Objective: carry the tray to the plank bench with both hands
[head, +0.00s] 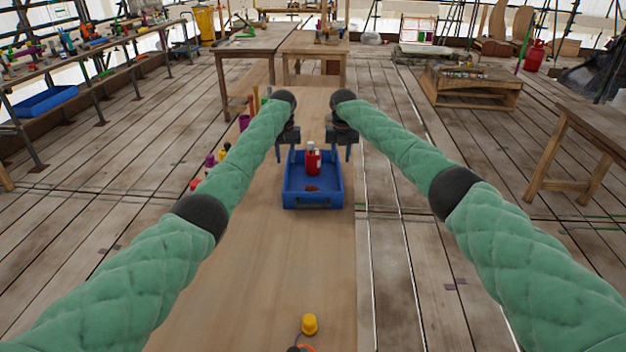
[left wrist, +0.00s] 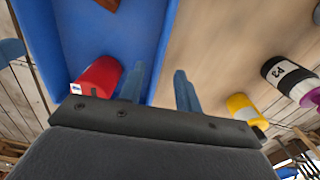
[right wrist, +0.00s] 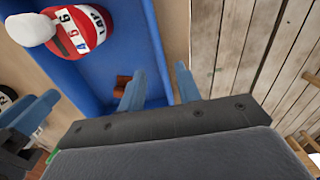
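The blue tray (head: 314,201) sits on a long wooden bench top in front of me. A red bottle with a white cap (head: 313,160) stands in it, and a small brown piece (head: 312,188) lies on its floor. My left gripper (head: 287,150) is at the tray's left wall. In the left wrist view its fingers (left wrist: 160,88) are apart, one on each side of the wall. My right gripper (head: 342,150) is at the right wall; its fingers (right wrist: 158,88) are also apart with the wall between them. I cannot tell which table is the plank bench.
Several coloured bottles stand along the left edge of the bench top (head: 250,260). A yellow cap-like item (head: 309,324) lies near me. Other tables stand ahead (head: 315,45) and at right (head: 600,125), with a low wooden table (head: 470,88). Plank floor to the right is open.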

